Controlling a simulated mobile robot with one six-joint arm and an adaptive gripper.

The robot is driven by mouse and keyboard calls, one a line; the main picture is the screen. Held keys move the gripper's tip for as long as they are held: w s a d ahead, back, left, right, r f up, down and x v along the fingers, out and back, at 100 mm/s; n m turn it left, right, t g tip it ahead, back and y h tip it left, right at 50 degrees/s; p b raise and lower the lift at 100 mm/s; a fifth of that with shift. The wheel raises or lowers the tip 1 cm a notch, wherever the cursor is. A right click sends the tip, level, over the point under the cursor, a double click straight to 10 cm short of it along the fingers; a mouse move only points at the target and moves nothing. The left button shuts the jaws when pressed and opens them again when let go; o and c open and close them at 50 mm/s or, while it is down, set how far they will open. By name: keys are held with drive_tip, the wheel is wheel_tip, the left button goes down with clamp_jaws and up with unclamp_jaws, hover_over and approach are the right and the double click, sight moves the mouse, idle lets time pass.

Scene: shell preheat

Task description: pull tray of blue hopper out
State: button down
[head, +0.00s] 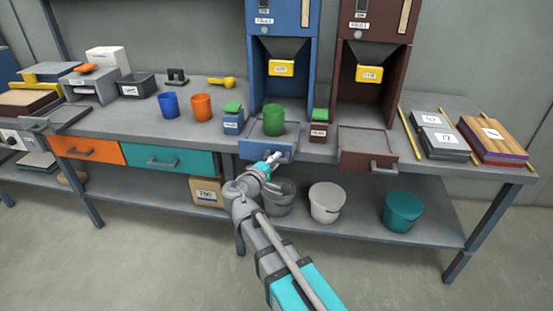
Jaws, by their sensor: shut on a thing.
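The blue hopper (283,22) stands at the back middle of the bench in the head view, with a yellow label plate on its chute. Its blue tray (252,146) is at the bench's front edge below it, its front panel showing. A green cup (273,115) stands upright above the tray, under the chute. My gripper (275,158) is at the tray's front, shut on the tray handle. The fingers are small and partly hide the handle.
A brown hopper (372,25) with its own brown tray (361,157) stands to the right. Small green-lidded boxes (233,122) (319,128) flank the blue tray. Buckets (325,203) stand on the shelf below. The floor in front is clear.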

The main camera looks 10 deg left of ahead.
drive_tip(key=shift+s+f, duration=0.1)
drive_tip(key=shift+s, duration=0.15)
drive_tip(key=c, duration=0.8)
unclamp_jaws()
drive_tip(key=shift+o, duration=0.8)
drive_tip(key=shift+s, duration=0.1)
drive_tip(key=v, duration=1.1)
drive_tip(key=shift+s+a, duration=0.15)
drive_tip(key=shift+s, duration=0.2)
